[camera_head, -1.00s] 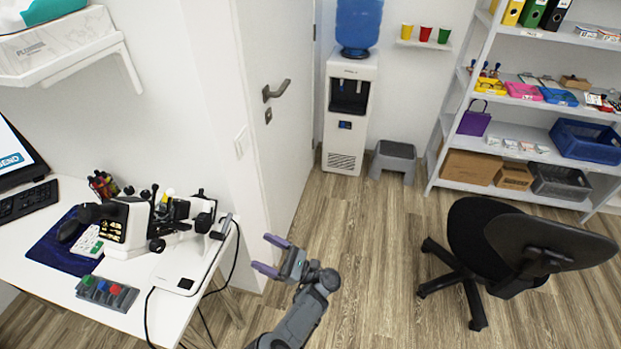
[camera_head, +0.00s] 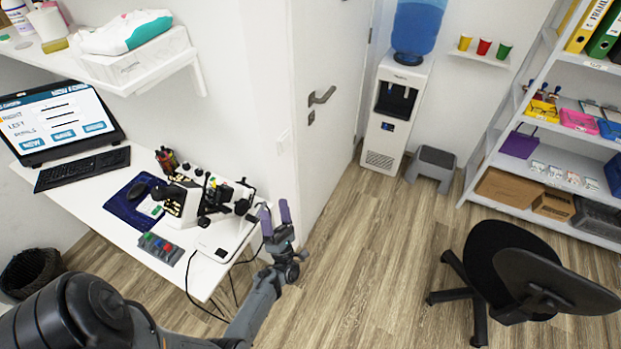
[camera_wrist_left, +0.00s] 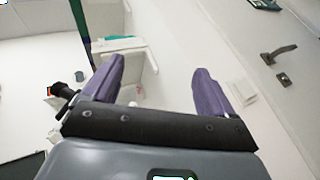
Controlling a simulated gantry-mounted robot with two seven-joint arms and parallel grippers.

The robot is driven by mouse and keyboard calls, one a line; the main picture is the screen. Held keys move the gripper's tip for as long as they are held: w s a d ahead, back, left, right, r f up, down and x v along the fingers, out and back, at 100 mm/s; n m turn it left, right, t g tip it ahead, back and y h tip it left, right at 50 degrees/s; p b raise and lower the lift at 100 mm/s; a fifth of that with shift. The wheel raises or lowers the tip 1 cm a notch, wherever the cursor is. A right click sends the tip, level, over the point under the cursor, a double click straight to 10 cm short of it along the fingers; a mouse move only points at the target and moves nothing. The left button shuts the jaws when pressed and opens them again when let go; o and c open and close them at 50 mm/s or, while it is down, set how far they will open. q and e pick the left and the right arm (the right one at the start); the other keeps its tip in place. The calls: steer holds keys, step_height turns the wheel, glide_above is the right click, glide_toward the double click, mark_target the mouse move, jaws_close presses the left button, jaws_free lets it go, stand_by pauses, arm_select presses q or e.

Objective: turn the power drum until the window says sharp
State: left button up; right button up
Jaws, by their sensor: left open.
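The white and black eye-test instrument (camera_head: 217,240) stands on the white desk, left of my left gripper in the head view. It has several dark knobs and levers. I cannot tell which part is the power drum, and no window text is readable. My left gripper (camera_head: 275,212) has purple fingers, is open and empty, and is in the air just right of the instrument, apart from it. Its spread fingers also show in the left wrist view (camera_wrist_left: 160,75), with nothing between them. My right gripper is not in view.
A monitor (camera_head: 60,118), keyboard (camera_head: 82,169), mouse and grey box with coloured buttons (camera_head: 160,248) are on the desk. A cable hangs at its right edge. A white door (camera_head: 325,150) stands behind my left gripper. A black chair (camera_head: 520,270) is right; floor between is clear.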

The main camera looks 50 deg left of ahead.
arm_select(q)
steer(key=w+d+r+m+t+h+p, duration=0.3)
steer(key=r+m+t+h+p, duration=0.2)
steer(key=m+h, duration=0.6)
steer(key=w+d+r+m+t+h+p, duration=0.4)
steer(key=r+m+t+h+p, duration=0.1)
steer(key=m+h, duration=0.7)
steer(key=shift+r+m+t, duration=0.9)
steer(key=shift+r, duration=0.45)
steer(key=shift+s, duration=0.1)
